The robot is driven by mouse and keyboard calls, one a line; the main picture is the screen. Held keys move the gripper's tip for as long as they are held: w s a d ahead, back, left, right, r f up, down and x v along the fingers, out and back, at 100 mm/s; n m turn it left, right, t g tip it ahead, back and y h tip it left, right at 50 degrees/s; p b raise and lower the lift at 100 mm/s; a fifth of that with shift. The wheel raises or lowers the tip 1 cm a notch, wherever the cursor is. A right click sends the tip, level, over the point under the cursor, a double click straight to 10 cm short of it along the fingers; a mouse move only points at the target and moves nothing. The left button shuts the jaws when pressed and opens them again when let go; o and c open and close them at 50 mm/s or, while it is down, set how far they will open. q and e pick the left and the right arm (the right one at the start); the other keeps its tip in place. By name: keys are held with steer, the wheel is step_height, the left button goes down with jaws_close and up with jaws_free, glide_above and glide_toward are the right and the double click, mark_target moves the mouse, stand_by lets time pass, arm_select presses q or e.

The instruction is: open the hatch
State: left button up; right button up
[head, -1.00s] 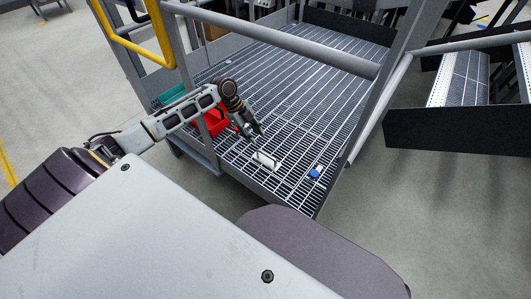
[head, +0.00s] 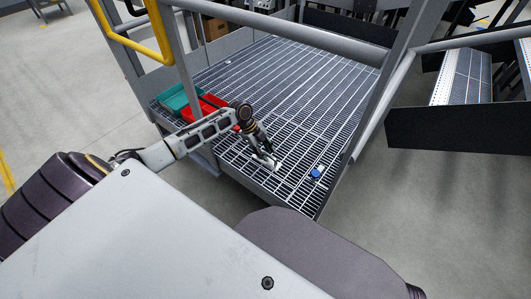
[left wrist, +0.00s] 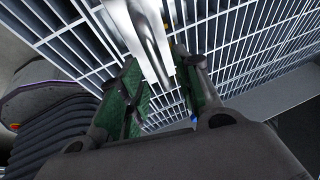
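The hatch handle, a silver bar on a pale plate (left wrist: 160,60), is set in the catwalk grating and shows in the left wrist view. In the head view the pale plate (head: 274,165) is mostly hidden by my gripper. My left gripper (head: 268,160) points down at it near the catwalk's front edge. In the left wrist view its two green-padded fingers (left wrist: 160,75) are apart, with the bar lying in line with the gap between them. I cannot tell whether they touch it. The hatch's outline cannot be told from the grating. My right gripper is not in view.
A small blue object (head: 315,174) is on the grating right of my left gripper. A red bin (head: 203,106) and a teal bin (head: 176,98) stand at the left. Grey railings (head: 290,40) and a yellow rail (head: 135,45) surround the grating (head: 300,90). The grating's middle is clear.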

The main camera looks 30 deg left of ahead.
arm_select(q)
steer(key=shift+f, duration=0.1)
jaws_close()
stand_by(0.3)
steer(key=shift+w, duration=0.1)
